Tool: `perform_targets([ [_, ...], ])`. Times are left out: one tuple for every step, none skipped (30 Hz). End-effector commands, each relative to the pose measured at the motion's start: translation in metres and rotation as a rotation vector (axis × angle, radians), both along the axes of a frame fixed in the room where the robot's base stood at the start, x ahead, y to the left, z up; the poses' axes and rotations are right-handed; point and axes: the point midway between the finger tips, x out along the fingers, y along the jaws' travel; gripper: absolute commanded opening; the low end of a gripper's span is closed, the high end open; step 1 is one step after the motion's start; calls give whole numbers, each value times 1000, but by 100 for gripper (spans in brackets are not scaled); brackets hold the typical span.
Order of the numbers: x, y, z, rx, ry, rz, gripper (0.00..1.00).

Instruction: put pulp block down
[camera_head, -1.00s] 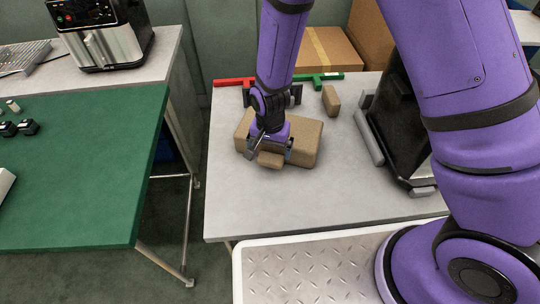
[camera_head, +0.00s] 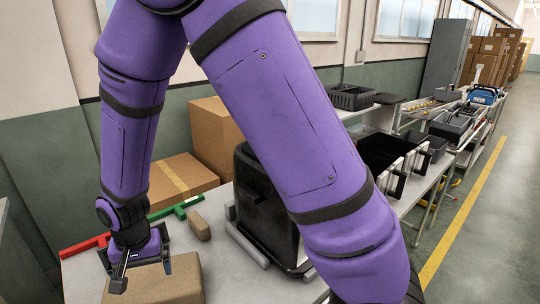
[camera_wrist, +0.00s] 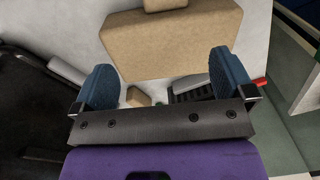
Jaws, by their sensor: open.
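A large tan pulp block (camera_head: 172,285) lies on the light grey tabletop (camera_head: 215,272) at the bottom left of the head view. It fills the top middle of the wrist view (camera_wrist: 175,45). A smaller tan block (camera_wrist: 165,4) shows at the top edge of the wrist view, on or against the large one; I cannot tell which. My gripper (camera_head: 141,271) is open above the table beside the large block. In the wrist view its blue fingers (camera_wrist: 164,80) are spread with nothing between them. Another small tan block (camera_head: 199,227) stands farther back.
A red bar (camera_head: 84,247) and a green bar (camera_head: 178,207) lie along the table's back. A black container (camera_head: 262,215) stands right of the small block. Cardboard boxes (camera_head: 178,182) sit behind the table. Black bins (camera_head: 385,155) stand on tables farther right.

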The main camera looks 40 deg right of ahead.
Motion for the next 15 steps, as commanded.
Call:
perform_targets([
  [2,-11,22,16,-20,7,100],
  [2,-17,33,22,-28,16,100],
  [3,-25,48,30,-41,26,100],
  [2,-31,59,35,-50,36,100],
  [1,-37,69,40,-59,43,100],
  [-1,-45,83,45,-71,55,100],
  [-2,-52,93,49,-82,65,100],
  [-4,-58,103,52,-92,72,100],
  [-6,-67,116,55,-106,85,100],
  [-9,-74,125,57,-117,94,100],
  [-12,-80,134,58,-126,101,100],
  [-16,-89,146,60,-142,113,100],
  [-19,-95,155,60,-153,121,100],
  [-23,-102,163,60,-164,129,100],
  [-29,-110,174,60,-179,141,100],
])
